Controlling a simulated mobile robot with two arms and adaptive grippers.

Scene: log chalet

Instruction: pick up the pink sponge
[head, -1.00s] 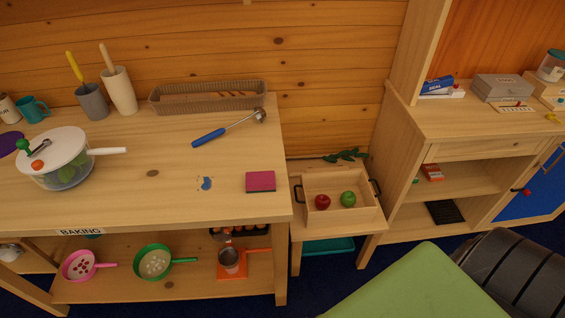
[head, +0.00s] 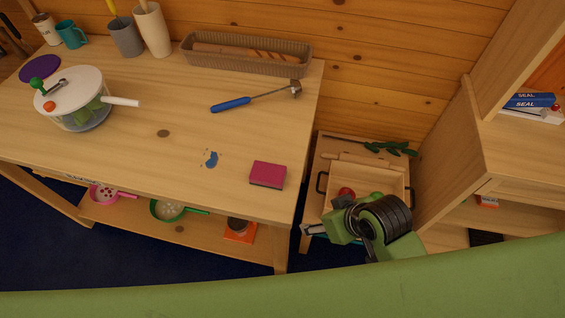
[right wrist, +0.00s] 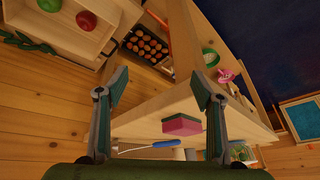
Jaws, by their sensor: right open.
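The pink sponge (head: 268,173) lies flat on the wooden table near its front right corner, pink on top with a darker lower layer. In the right wrist view the sponge (right wrist: 181,124) shows pink and green, lying beyond the fingers and between them, nearer the right one. My right gripper (right wrist: 160,84) is open with nothing between its fingers. In the head view my right gripper (head: 318,230) is off the table's right side, in front of the crate, apart from the sponge. My left gripper is not in view.
A lidded pot (head: 82,107) stands to the left, a wicker basket (head: 250,65) at the back. A wooden crate (head: 372,178) with fruit stands right of the table.

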